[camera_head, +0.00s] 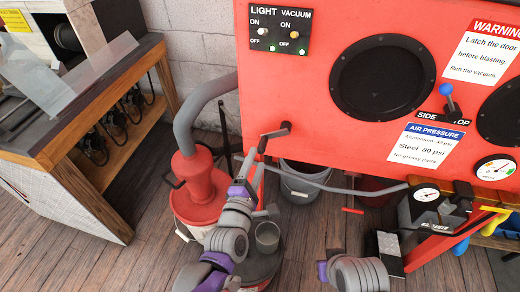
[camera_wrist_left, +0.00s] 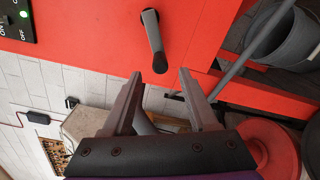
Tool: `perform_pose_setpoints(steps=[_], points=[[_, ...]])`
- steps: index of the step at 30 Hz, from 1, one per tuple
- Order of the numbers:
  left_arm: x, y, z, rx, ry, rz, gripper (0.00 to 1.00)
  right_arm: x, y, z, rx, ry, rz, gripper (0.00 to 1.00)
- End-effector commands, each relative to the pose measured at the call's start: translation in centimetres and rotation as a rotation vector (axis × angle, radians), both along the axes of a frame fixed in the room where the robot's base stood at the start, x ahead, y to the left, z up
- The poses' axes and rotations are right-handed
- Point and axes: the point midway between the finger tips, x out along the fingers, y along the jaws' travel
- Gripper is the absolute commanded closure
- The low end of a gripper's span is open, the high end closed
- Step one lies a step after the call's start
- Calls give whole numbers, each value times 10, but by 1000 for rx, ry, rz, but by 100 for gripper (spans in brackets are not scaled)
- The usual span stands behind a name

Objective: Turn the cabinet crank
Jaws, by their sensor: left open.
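The cabinet crank (camera_head: 274,136) is a dark grey bent handle on the lower left part of the red cabinet front. In the left wrist view the crank (camera_wrist_left: 153,40) stands out from the red panel, its dark lower end just beyond the gap between my fingertips. My left gripper (camera_head: 257,165) is just below the crank in the head view. In the left wrist view my left gripper (camera_wrist_left: 160,75) is open, with nothing between its fingers. I cannot tell whether it touches the crank. Part of my right arm shows at the bottom, but its fingers do not.
A red-topped vacuum (camera_head: 198,190) with a grey hose stands left of my left arm. A grey bucket (camera_head: 304,182) sits below the cabinet (camera_head: 300,85). A wooden workbench (camera_head: 120,130) is at the left. A pressure gauge unit (camera_head: 425,207) is at the right.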

Motion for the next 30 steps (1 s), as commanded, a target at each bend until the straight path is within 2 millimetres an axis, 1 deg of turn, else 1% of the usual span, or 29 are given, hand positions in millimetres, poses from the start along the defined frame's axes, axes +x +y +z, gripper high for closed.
perform_pose_setpoints(steps=[1, 3, 6, 9, 26, 28, 30], points=[[-10, 3, 1, 0, 0, -1, 41, 0, 0, 2, 0, -1, 0, 100], [-21, 7, 1, -1, 0, -1, 41, 0, 0, 4, 0, -1, 0, 100], [-33, 11, 1, 0, 0, -1, 41, 0, 0, 5, 0, -2, 0, 100], [-39, 13, 1, 0, 0, -1, 41, 0, 0, 6, 0, -2, 0, 100], [-41, 14, 1, 1, 1, 0, 41, 0, 0, 6, 0, -2, 0, 100], [-41, 16, -1, 31, 5, -3, 41, 0, 0, 6, 0, -2, 0, 100], [-43, 22, -6, 128, 21, -14, 41, 0, 0, 6, 0, -2, 0, 100]])
